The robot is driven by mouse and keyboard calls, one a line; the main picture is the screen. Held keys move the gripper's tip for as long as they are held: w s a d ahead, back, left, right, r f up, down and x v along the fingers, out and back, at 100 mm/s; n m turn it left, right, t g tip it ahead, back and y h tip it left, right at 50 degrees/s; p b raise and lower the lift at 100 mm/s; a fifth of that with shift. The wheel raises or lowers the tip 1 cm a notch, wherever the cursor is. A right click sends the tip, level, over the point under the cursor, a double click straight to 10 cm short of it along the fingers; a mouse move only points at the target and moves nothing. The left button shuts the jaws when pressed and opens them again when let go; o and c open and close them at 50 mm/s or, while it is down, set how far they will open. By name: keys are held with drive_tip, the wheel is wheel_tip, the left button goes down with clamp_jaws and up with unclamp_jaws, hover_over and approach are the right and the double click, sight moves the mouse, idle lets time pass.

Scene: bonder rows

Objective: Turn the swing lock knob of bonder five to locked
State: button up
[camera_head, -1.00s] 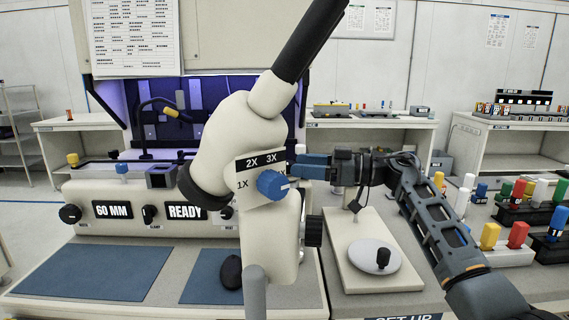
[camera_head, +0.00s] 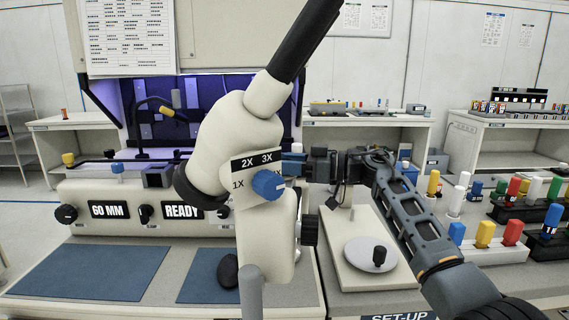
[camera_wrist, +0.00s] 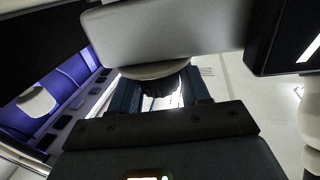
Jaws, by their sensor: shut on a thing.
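The bonder's cream microscope (camera_head: 262,225) stands in the middle of the head view, with a blue magnification knob (camera_head: 268,184) marked 1X, 2X, 3X. My gripper (camera_wrist: 160,90) reaches in from the right at the height of this dial. In the head view its fingertips are hidden behind the microscope. In the wrist view the fingers close on the sides of a dark knob (camera_wrist: 164,84) under a pale rounded part (camera_wrist: 155,69). I take this for the swing lock knob. Its marks and turn position cannot be read. No bonder number is legible.
The bonder's front panel (camera_head: 140,190) reads 60 MM and READY. A dark focus knob (camera_head: 309,230) sticks out right of the microscope. A plate with a round disc (camera_head: 371,254) stands at right, near racks of coloured pegs (camera_head: 484,255). A grey body (camera_wrist: 165,32) hangs close above the fingers.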

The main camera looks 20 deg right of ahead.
drive_tip(key=c, duration=0.3)
drive_tip(key=shift+c, duration=0.2)
drive_tip(key=t+p, duration=0.1)
drive_tip(key=p, duration=0.2)
drive_tip(key=shift+r+m+h+p, duration=0.3)
drive_tip(key=shift+m, duration=0.1)
drive_tip(key=shift+r+t+p, duration=0.1)
drive_tip(key=shift+t+p, duration=0.2)
drive_tip(key=shift+p, duration=0.5)
drive_tip(key=m+t+h+p, duration=0.1)
drive_tip(key=p, duration=0.3)
drive_tip(key=shift+s+m+h, duration=0.1)
drive_tip(key=shift+m+h, duration=0.2)
drive_tip(key=shift+m, duration=0.1)
drive_tip(key=shift+f+m+t+h+p, duration=0.3)
drive_tip(key=shift+m+t+h+p, duration=0.5)
drive_tip(key=shift+t, duration=0.3)
drive_tip(key=shift+f+m+t+h, duration=0.15)
drive_tip(key=shift+m+t+h, duration=1.15)
drive_tip(key=shift+h, duration=0.8)
drive_tip(key=shift+m+h, duration=0.4)
drive_tip(key=shift+h, duration=0.1)
